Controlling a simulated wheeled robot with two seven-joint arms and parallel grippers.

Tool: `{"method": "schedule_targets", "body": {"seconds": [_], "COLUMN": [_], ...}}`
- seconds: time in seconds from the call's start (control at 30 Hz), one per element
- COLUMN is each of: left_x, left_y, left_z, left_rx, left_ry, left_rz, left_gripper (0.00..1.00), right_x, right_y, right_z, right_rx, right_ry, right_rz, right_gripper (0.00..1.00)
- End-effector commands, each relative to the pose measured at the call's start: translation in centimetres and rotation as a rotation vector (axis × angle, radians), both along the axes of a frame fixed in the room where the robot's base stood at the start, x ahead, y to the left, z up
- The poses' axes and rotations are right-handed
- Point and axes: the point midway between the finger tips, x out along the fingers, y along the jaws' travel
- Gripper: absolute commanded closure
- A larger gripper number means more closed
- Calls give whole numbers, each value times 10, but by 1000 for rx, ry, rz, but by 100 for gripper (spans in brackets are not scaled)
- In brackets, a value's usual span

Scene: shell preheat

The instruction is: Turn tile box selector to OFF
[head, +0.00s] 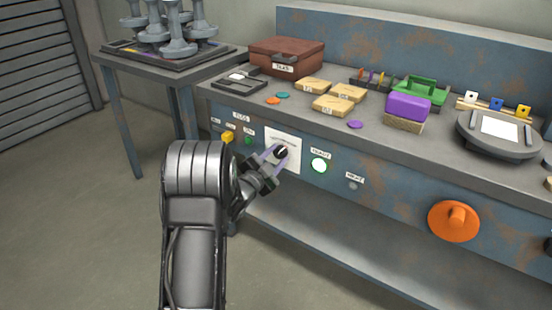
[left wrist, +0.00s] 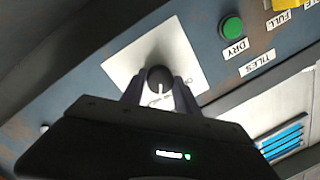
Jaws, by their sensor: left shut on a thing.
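The selector is a small dark round knob (head: 281,151) on a white square plate (head: 270,136) set in the blue front panel of the bench. My left gripper (head: 276,153) is shut on the knob, one finger on each side. In the left wrist view the knob (left wrist: 158,76) sits between the two fingertips (left wrist: 158,88), and a pale pointer line shows on it, directed toward the gripper. The lettering on the plate (left wrist: 183,50) is partly covered by the fingers and too small to read surely. My right gripper is not in view.
Left of the plate are a yellow switch (head: 227,137) and a green button (head: 248,140). A brown box (head: 287,57) and several yellow blocks lie on the bench top.

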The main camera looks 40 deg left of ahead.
Motion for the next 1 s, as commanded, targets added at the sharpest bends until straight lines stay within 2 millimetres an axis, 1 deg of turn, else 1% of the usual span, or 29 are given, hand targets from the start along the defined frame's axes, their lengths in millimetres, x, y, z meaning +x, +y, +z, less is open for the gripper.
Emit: {"method": "schedule_targets", "body": {"seconds": [0.3, 0.53, 0.77, 1.0], "left_x": [-1, -1, -1, -1], "left_y": [2, 1, 1, 2], "left_z": [0, 1, 2, 3], "left_rx": [-284, -501, -720, -948], "left_ry": [-6, -10, -14, -18], "left_rz": [3, 2, 3, 4], "left_gripper": [100, 100, 100, 100], "right_x": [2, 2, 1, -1], "right_y": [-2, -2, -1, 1], "right_z": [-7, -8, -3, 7], "right_rx": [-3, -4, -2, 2], "right_ry": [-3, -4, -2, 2], "right_rz": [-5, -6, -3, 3], "right_gripper": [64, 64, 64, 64]}}
